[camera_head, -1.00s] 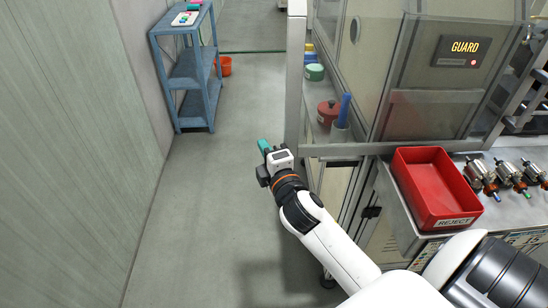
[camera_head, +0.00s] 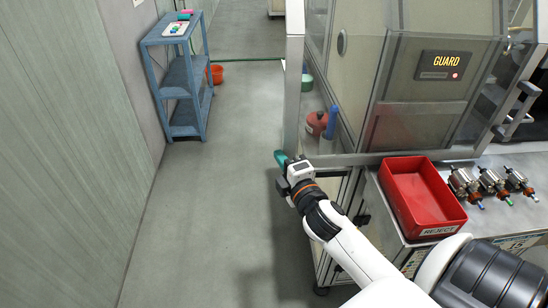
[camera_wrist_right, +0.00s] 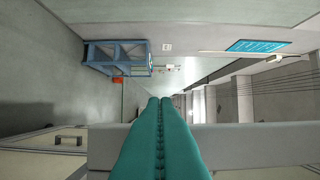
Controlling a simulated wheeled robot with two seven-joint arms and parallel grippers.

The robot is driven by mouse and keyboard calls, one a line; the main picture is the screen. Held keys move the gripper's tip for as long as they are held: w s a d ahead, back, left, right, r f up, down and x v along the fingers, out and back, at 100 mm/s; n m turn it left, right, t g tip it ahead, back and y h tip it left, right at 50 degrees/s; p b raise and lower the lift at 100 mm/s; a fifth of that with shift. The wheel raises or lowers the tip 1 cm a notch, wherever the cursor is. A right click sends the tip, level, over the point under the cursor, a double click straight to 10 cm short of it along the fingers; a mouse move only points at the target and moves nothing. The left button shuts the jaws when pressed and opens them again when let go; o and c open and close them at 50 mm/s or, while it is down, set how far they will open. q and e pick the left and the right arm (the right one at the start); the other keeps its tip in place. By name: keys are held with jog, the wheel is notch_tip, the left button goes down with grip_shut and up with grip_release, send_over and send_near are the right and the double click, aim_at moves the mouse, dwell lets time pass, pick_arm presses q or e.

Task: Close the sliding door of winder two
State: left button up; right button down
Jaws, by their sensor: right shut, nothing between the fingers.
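Winder two appears to be the glazed machine on the right; no number on it is readable. A tall pale-grey upright edge (camera_head: 293,90) borders its left side, perhaps the sliding door's edge. Clear panes stand behind it, with a small round fitting (camera_head: 342,43) on one; I cannot tell how far the door is open. My right gripper (camera_head: 280,157) is shut and empty, its teal fingertips at the left of the upright's foot. In the right wrist view, the teal fingers (camera_wrist_right: 160,135) cross a grey bar (camera_wrist_right: 250,140); contact is unclear. My left gripper is not in view.
A red REJECT bin (camera_head: 425,195) and several metal armatures (camera_head: 490,182) sit on the bench right of my forearm. A red pot (camera_head: 317,122) and a blue item stand inside the machine. A blue shelf (camera_head: 180,75) stands far left. The floor (camera_head: 220,200) left of my gripper is clear.

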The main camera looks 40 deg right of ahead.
aim_at(323, 152)
jog(key=s+d, duration=0.2)
jog(key=d, duration=0.1)
jog(key=s+d, duration=0.2)
jog(key=d, duration=0.1)
jog(key=s+d+p, duration=0.1)
jog(key=s+d, duration=0.1)
jog(key=d, duration=0.1)
jog(key=shift+d, duration=0.3)
jog(key=shift+w, duration=0.2)
